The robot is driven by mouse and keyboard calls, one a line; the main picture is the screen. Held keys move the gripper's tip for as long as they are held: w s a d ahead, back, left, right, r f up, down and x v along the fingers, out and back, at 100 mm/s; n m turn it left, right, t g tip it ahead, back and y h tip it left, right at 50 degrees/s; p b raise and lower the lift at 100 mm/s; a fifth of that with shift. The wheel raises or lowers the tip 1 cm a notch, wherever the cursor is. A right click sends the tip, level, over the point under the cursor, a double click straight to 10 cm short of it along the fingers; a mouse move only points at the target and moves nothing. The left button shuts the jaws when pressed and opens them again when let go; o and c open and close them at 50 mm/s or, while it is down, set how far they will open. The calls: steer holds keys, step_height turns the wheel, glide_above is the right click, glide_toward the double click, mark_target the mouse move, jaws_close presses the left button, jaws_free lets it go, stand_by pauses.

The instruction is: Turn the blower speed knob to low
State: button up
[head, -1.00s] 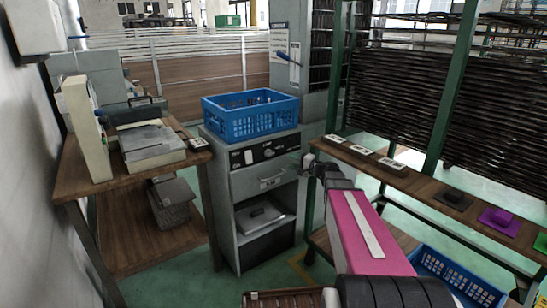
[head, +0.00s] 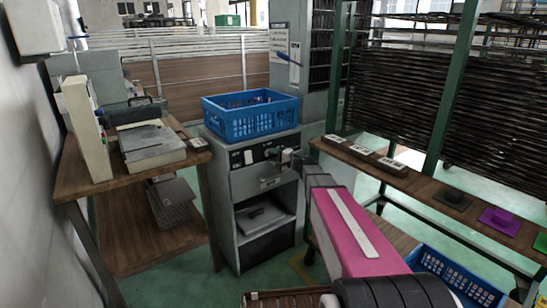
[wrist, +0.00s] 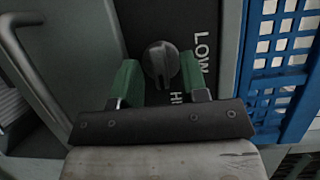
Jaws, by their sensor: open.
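The blower speed knob (wrist: 160,60) is a round grey knob with a raised ridge on the dark control panel. I cannot tell whether the tips reach past the knob's face. In the head view my gripper (head: 284,156) is at the panel's right half and hides the knob.
The panel tops a grey cabinet (head: 224,180) with a drawer handle, shown as a bar in the wrist view (wrist: 35,75). A blue crate (head: 250,118) sits on top, close to my gripper. A wooden bench (head: 400,182) stands right, a table (head: 85,170) left.

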jaws_close()
steer(key=shift+n, duration=0.3)
steer(key=n+h, duration=0.1)
steer(key=n, duration=0.2)
steer(key=shift+r+g, duration=0.15)
steer(key=shift+g, duration=0.15)
steer(key=n+h, duration=0.2)
steer(key=n, duration=0.1)
steer(key=n+t+h, duration=0.1)
steer(key=n+h, duration=0.1)
steer(key=n, duration=0.1)
steer(key=n+h, duration=0.2)
steer(key=n, duration=0.1)
steer(key=shift+s+a+r+n, duration=0.15)
steer(key=shift+a+n, duration=0.15)
steer(key=shift+n, duration=0.1)
steer(key=shift+h, duration=0.3)
